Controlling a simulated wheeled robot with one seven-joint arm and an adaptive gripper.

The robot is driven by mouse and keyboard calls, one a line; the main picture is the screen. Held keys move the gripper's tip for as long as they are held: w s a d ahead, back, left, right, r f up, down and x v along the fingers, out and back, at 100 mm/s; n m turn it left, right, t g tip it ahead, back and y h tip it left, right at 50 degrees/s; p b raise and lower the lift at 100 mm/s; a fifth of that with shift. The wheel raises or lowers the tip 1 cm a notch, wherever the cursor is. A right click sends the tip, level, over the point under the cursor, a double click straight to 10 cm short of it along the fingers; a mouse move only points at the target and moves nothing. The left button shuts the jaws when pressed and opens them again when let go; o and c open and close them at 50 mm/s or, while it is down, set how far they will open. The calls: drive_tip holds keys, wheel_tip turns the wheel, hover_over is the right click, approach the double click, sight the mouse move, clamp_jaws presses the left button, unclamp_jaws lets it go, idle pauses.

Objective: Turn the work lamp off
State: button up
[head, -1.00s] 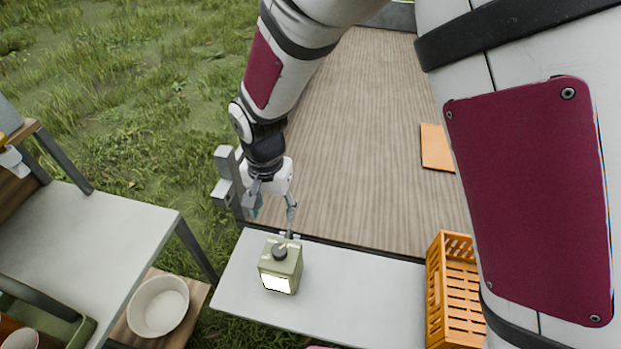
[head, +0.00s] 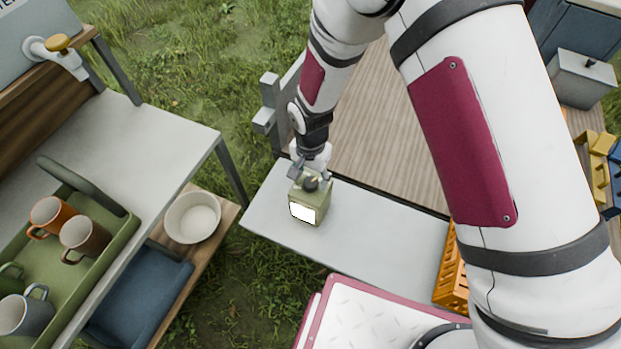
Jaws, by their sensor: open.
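The work lamp (head: 322,207) is a small olive-green box on the white bench, with a bright white panel on its front. A dark knob (head: 311,184) sits on its top. My gripper (head: 309,176) points down at the lamp's top with its fingers apart, around or just beside the knob. I cannot tell whether the fingers touch the knob. The lamp's panel is lit.
The white bench (head: 375,235) is bare to the lamp's right, up to an orange crate (head: 450,275). At left are a white table (head: 150,150), a green tray (head: 95,255) with several mugs, and a white bowl (head: 192,218).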

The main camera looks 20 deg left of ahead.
drive_tip(key=shift+f, duration=0.85)
drive_tip(key=shift+c, duration=0.3)
drive_tip(key=c, duration=1.1)
